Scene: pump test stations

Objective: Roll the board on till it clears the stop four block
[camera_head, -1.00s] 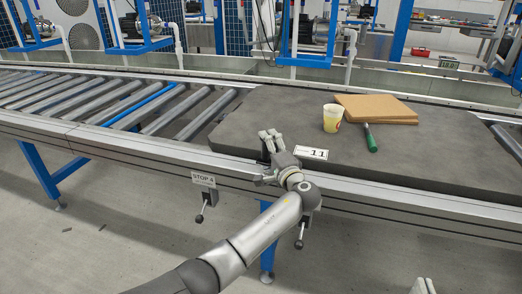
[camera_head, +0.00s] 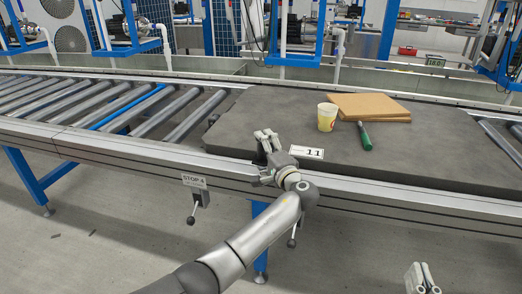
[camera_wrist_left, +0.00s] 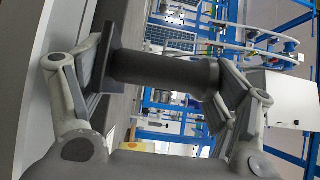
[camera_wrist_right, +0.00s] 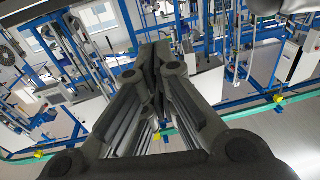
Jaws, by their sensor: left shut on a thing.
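The board (camera_head: 235,122) is a thick dark grey slab lying flat on the roller conveyor. On it are a label reading 11 (camera_head: 307,153), a cup, cardboard and a green-handled tool. Its left end lies close to the position of the STOP 4 sign (camera_head: 194,180) on the near rail. A lever (camera_head: 193,212) hangs below the sign; I cannot make out the stop block itself. My left gripper (camera_head: 268,141) is at the board's near edge, left of the label, shut on a dark round handle (camera_wrist_left: 160,72). My right gripper (camera_head: 422,273) is shut and empty, in front of the conveyor.
The yellowish cup (camera_head: 327,117) stands upright beside the cardboard (camera_head: 367,106) and green-handled tool (camera_head: 365,136). Bare rollers (camera_head: 190,117), one of them blue, lie left of the board; more rollers (camera_head: 500,138) show at its right. Blue-framed pump stations stand behind.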

